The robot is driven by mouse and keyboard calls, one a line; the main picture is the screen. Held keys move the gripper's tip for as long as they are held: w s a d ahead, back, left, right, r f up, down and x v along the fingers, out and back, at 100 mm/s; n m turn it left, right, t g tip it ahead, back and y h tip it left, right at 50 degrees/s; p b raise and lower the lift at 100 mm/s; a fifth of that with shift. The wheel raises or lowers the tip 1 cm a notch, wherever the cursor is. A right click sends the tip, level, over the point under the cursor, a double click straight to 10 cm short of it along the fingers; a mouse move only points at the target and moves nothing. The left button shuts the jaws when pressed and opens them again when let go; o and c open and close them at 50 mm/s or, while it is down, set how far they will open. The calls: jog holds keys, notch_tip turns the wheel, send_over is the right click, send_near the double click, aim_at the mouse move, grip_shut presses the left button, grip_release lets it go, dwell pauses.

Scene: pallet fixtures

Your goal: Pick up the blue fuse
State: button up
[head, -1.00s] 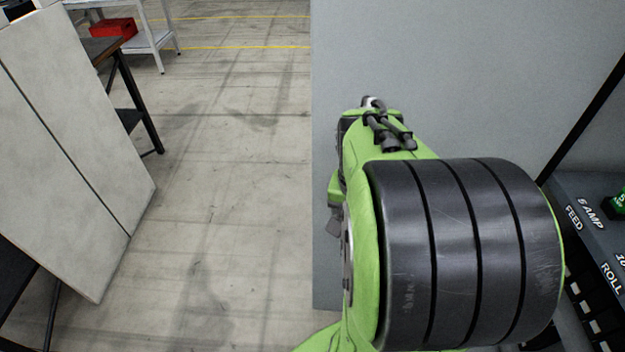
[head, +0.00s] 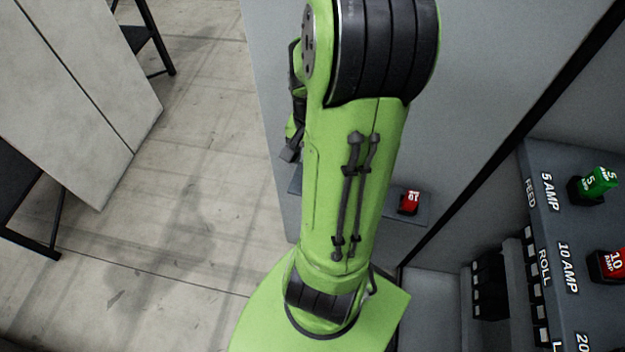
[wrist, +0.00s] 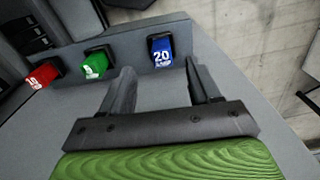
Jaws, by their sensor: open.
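The blue fuse (wrist: 161,50), marked 20, sits upright in a dark holder on a grey ledge in the wrist view. My gripper (wrist: 159,68) is open and empty. Its two dark fingers point toward the ledge, one to the left of the blue fuse and one to its right in the picture. The fuse shows beyond the fingertips, and I see no contact. In the head view my arm stands in front of the ledge, and the blue fuse is hidden there.
A green fuse (wrist: 95,65) and a red fuse (wrist: 42,75) stand left of the blue one on the same ledge. In the head view, a labelled panel (head: 562,232) on the right holds a green fuse (head: 598,183) and a red fuse (head: 608,264). Open floor (head: 190,150) lies left.

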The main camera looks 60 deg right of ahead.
jog(key=f+b, duration=0.1)
jog(key=f, duration=0.3)
jog(key=f+b, duration=0.2)
jog(key=f, duration=0.2)
jog(key=shift+w+d+f, duration=0.15)
jog(key=shift+d+f, duration=0.05)
jog(key=shift+f, duration=0.1)
jog(key=shift+r, duration=0.1)
jog(key=shift+a, duration=0.1)
jog(key=shift+c, duration=0.3)
jog(key=c, duration=1)
jog(key=shift+r, duration=0.15)
notch_tip(320, 180, up, 10)
jog(key=p, duration=0.4)
